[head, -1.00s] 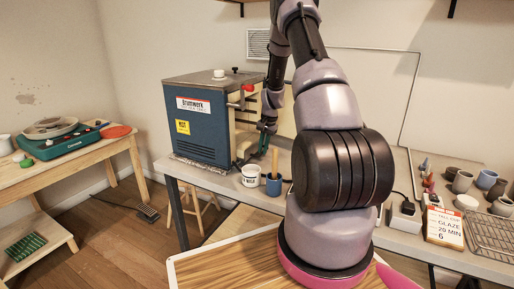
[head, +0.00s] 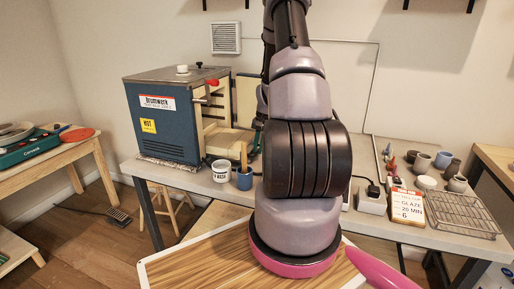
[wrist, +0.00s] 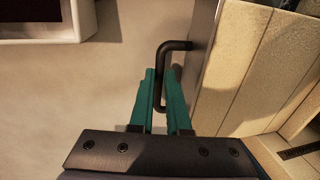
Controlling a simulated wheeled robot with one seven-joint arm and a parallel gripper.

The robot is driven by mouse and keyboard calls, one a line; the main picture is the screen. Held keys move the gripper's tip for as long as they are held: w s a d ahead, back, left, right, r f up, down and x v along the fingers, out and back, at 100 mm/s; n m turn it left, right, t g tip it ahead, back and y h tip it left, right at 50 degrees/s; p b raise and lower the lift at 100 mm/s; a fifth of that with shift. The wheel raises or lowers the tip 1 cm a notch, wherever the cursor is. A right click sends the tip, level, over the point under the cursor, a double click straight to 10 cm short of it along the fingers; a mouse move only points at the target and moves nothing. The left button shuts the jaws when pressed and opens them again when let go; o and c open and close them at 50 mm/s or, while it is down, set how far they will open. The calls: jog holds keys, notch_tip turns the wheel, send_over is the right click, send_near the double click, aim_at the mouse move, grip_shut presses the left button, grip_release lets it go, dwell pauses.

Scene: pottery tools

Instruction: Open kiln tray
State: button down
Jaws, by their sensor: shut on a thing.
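The blue kiln (head: 165,115) stands on the grey bench at left in the head view, its front facing right and open. A pale slab, seemingly the kiln tray (head: 226,140), juts from its lower front; my arm hides its right end. In the wrist view my gripper's (wrist: 166,75) green fingers are shut on a black bent handle (wrist: 177,45). The handle joins a dark metal face, with cream brickwork (wrist: 245,65) to its right.
A glaze sign (head: 407,206), a wire rack (head: 462,213) and small pots are at right. A wood-topped surface (head: 205,255) lies in front.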

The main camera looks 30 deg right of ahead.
jog(key=c, duration=0.9)
grip_release()
jog(key=r, duration=0.3)
jog(key=s+r, duration=0.1)
jog(key=r, duration=0.3)
jog(key=d+r, duration=0.1)
jog(key=r, duration=0.2)
jog(key=shift+s+d+r, duration=0.1)
jog(key=shift+s+r, duration=0.15)
jog(key=shift+r, duration=0.05)
